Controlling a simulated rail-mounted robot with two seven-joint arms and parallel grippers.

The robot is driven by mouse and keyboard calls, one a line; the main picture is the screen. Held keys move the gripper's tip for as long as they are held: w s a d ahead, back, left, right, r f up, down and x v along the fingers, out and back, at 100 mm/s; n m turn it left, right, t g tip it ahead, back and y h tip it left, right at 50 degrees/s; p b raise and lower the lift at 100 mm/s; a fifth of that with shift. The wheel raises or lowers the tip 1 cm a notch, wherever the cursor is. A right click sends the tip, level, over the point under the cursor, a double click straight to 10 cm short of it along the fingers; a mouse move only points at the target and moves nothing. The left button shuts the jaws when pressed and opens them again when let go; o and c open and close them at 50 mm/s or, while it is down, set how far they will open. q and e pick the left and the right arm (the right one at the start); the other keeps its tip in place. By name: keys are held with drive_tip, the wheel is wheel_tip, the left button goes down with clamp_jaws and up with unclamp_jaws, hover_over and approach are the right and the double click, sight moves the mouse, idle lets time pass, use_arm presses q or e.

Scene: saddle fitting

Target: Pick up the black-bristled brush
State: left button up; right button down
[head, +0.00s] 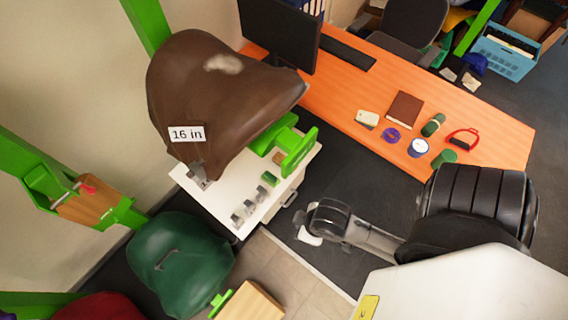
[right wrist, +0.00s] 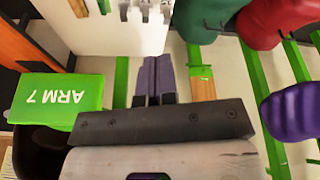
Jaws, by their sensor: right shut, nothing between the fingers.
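I cannot pick out black bristles on anything in view. A small dark green item with a pale band (head: 433,125) lies on the orange desk (head: 345,95); I cannot tell whether it is the brush. My right gripper (right wrist: 154,78) is shut and empty, its two grey fingers together in the right wrist view. In the head view, the pale end of my right arm hangs over the dark floor, right of the white cabinet (head: 219,203) and apart from the desk. My left gripper is not in view.
Small grey pieces (head: 249,207) and a green block (head: 270,178) sit on the cabinet top. A brown saddle (head: 215,95) overhangs it; a green saddle (head: 180,262) is lower left. The desk also holds a brown book (head: 404,109) and a red-handled item (head: 462,138).

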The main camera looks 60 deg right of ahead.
drive_tip(key=c, duration=1.9)
unclamp_jaws()
drive_tip(key=o, duration=1.1)
drive_tip(key=shift+d, duration=0.1)
